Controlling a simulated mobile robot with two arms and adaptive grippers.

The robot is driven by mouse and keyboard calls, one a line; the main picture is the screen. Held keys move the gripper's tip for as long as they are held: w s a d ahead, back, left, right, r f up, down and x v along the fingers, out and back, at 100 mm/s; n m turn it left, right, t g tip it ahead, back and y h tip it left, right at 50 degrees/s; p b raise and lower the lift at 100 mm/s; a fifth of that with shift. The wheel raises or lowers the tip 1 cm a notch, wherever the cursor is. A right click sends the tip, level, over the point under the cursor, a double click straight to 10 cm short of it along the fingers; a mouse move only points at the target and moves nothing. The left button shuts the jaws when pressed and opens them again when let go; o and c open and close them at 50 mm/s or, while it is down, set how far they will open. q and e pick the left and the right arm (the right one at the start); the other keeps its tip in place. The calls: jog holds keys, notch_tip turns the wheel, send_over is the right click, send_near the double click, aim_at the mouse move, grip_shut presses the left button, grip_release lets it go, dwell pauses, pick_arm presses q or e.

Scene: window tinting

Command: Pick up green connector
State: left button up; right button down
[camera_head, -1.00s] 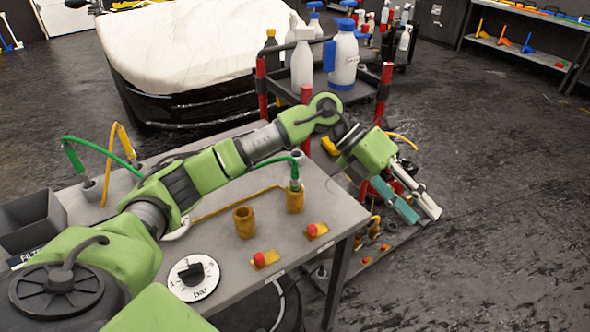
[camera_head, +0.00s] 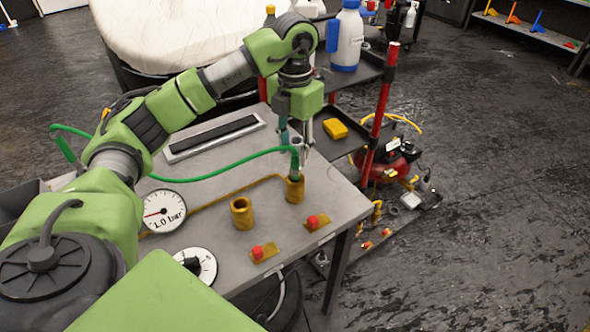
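The green connector (camera_head: 295,163) is the end of a green hose and stands upright in the right brass socket (camera_head: 294,190) on the grey table. My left gripper (camera_head: 296,147) points down directly above it. Its two fingers are spread apart, one on each side of the connector's upper part, and look open. The fingers partly hide the connector's top, and I cannot tell whether they touch it. My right gripper is not in view.
An empty brass socket (camera_head: 242,213) stands to the left. Red buttons on yellow bases (camera_head: 265,253) sit near the table's front edge. A round gauge (camera_head: 164,211) and dial lie on the left. A cart with a white-and-blue bottle (camera_head: 346,42) stands behind.

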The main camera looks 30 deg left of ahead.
aim_at(296, 166)
pick_arm(q)
notch_tip(296, 166, down, 6)
jog(key=shift+r+p, duration=0.1)
jog(key=shift+p, duration=1)
jog(key=shift+d, duration=0.1)
grip_shut()
